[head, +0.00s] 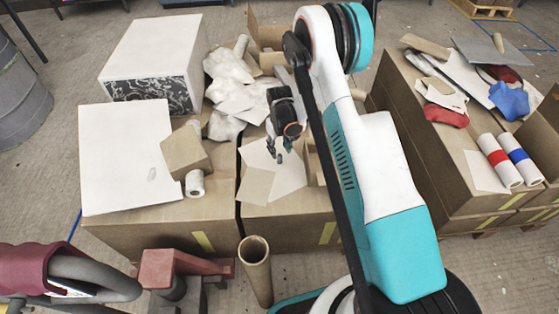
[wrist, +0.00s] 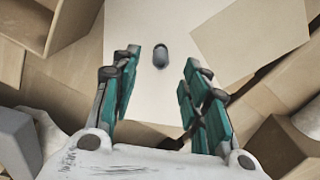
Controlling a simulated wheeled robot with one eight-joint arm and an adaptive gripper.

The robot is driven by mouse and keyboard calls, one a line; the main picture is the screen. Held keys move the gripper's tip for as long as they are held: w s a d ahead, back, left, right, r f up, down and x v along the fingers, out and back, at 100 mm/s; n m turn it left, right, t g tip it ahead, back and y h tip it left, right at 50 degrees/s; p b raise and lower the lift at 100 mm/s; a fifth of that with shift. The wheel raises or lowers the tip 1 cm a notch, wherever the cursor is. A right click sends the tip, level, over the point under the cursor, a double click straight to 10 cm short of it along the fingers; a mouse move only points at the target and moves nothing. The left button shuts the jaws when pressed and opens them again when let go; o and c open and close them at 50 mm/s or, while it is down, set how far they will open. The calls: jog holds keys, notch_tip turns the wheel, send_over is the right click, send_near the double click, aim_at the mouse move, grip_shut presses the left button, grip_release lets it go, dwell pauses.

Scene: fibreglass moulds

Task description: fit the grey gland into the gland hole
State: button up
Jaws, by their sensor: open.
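A small grey, rounded piece, which looks like the grey gland (wrist: 160,56), lies on a white sheet (wrist: 150,95) in the wrist view. My gripper (wrist: 160,72) is open and empty, with one teal finger on each side of the gland in the picture; the height gap cannot be told. In the head view my gripper (head: 279,153) points down over the white sheet (head: 288,178) on the middle carton, and I cannot make out the gland there. A small pale oval mark (head: 152,174) shows on the white panel (head: 125,140) at left; I cannot tell whether it is the gland hole.
A white box (head: 155,55) and crumpled white cloth (head: 228,90) are behind. A cardboard block (head: 186,150) and a white roll (head: 195,183) sit beside the panel. A cardboard tube (head: 255,270) stands in front.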

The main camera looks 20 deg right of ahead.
aim_at(279, 155)
notch_tip(279, 155, down, 5)
jog(key=shift+r+b, duration=0.1)
jog(key=shift+b, duration=1.05)
jog(key=shift+s, duration=0.1)
jog(key=shift+c, duration=0.3)
jog(key=c, duration=0.9)
jog(key=shift+r, duration=0.15)
